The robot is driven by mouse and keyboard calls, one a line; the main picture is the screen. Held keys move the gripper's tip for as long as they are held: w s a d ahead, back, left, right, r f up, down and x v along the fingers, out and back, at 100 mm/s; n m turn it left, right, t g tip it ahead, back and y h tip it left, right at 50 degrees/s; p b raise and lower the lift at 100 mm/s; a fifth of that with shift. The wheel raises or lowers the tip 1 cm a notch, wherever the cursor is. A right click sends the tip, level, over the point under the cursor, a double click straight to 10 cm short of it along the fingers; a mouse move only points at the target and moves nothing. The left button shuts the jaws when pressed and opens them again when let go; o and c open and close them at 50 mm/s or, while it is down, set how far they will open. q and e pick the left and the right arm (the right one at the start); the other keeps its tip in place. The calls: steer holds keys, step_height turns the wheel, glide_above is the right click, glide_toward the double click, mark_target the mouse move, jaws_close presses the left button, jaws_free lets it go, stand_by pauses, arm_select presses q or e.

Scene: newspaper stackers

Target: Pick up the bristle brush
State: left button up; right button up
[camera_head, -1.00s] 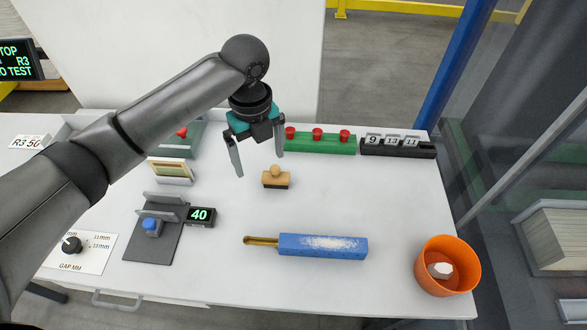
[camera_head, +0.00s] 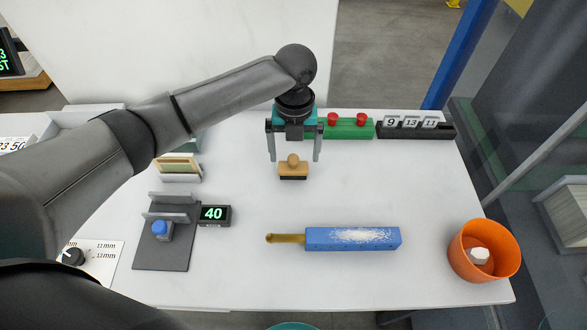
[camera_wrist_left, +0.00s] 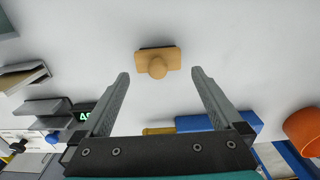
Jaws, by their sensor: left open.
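A small wooden block with a round knob and a dark underside (camera_head: 293,168) stands on the white table; it could be the brush or a stamp. A blue bar with a speckled white top (camera_head: 352,239) and a brownish handle lies nearer; it too could be the bristle brush. My left gripper (camera_head: 294,159) is open, pointing down above the wooden block, one finger to each side in the picture. In the left wrist view the block (camera_wrist_left: 157,62) shows beyond and between the open fingertips (camera_wrist_left: 160,74), not gripped. The blue bar is partly hidden there. My right gripper does not show.
An orange cup (camera_head: 484,252) with a white lump stands at the right. A green button bar (camera_head: 347,131) and a black number holder (camera_head: 415,130) line the back. A grey fixture (camera_head: 165,245) and a display reading 40 (camera_head: 214,214) stand left.

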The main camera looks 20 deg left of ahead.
mark_target(293, 166)
arm_select(q)
steer(key=f, duration=0.5)
steer(key=shift+s+f, duration=0.25)
steer(key=shift+f, duration=0.1)
steer(key=shift+f+b, duration=0.2)
steer(key=shift+b, duration=0.1)
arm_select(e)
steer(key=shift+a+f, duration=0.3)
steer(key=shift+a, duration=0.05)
arm_select(q)
steer(key=shift+c, duration=0.2)
steer(key=c, duration=1.1)
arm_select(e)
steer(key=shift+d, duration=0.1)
arm_select(q)
steer(key=shift+r, duration=0.1)
